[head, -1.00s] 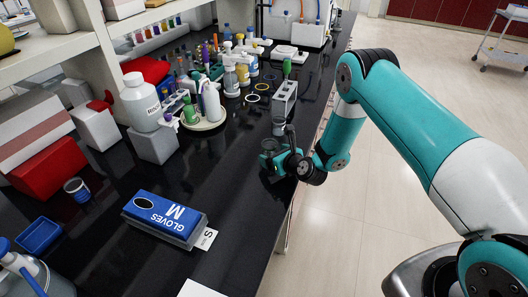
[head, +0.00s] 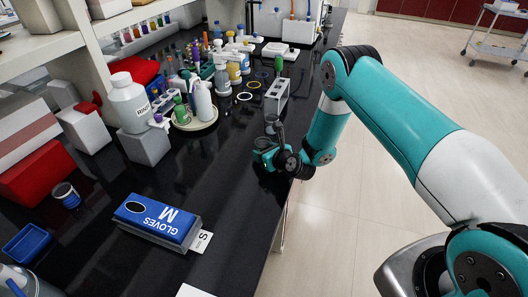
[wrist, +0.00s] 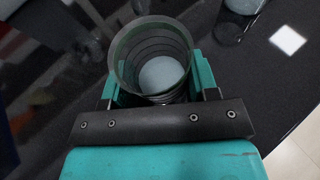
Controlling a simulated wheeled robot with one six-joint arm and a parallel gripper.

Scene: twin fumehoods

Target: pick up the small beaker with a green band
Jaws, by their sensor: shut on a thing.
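A small clear glass beaker (wrist: 150,52) stands between the two teal fingers of my gripper (wrist: 158,88) in the wrist view. I look down into its open mouth; its rim looks greenish, but I cannot make out a separate band. The fingers are shut on its sides. In the head view my gripper (head: 270,152) is low over the black bench near its right edge, and the held beaker is hard to make out there. A second glass vessel (wrist: 231,26) stands apart from it at the upper right of the wrist view.
A grey rack (head: 276,97) stands just beyond my gripper on the black bench (head: 226,160). Bottles crowd a round tray (head: 203,124) to the left. A blue glove box (head: 158,218) lies nearer. Bare bench lies between box and gripper.

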